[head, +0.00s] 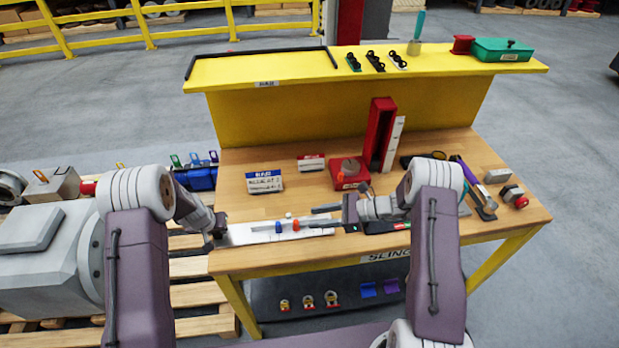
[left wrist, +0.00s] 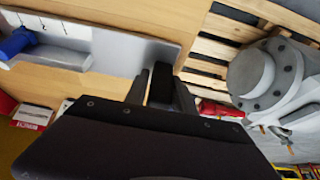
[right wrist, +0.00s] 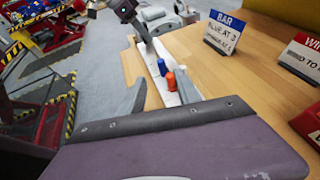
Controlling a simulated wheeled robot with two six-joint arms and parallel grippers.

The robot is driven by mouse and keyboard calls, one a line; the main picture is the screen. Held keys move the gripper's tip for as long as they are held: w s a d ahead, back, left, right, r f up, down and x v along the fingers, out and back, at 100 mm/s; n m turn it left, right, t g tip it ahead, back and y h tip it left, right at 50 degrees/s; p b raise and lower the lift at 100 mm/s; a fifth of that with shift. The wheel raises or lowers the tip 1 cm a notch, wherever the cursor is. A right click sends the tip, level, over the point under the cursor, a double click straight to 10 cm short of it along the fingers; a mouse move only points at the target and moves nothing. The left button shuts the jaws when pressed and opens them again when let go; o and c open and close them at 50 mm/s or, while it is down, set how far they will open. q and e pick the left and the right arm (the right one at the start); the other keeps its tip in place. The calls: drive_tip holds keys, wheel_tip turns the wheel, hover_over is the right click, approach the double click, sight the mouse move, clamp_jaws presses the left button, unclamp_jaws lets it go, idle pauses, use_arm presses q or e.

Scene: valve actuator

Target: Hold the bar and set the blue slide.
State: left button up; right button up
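The pale bar (head: 257,231) lies near the table's front left edge, with a blue slide (head: 278,227) and an orange-red slide (head: 295,225) on it. The blue slide also shows in the left wrist view (left wrist: 15,43), beside printed marks. My left gripper (head: 219,236) is at the bar's left end. In the left wrist view its fingers (left wrist: 160,88) close on a dark block at that end. My right gripper (head: 328,209) is open and empty over the bar's right part. In the right wrist view its fingers (right wrist: 158,90) stand apart, with the slides (right wrist: 171,80) seen beyond and between them.
A blue-headed BAR sign (head: 264,182) and a red-headed sign (head: 311,162) stand behind the bar. A red block (head: 348,174) and a tall red stand (head: 379,130) are farther back. Tools crowd the right side. Wood between the bar and the signs is clear.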

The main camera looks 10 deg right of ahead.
use_arm(q)
drive_tip(key=shift+o, duration=1.3)
drive_tip(key=shift+w, duration=0.2)
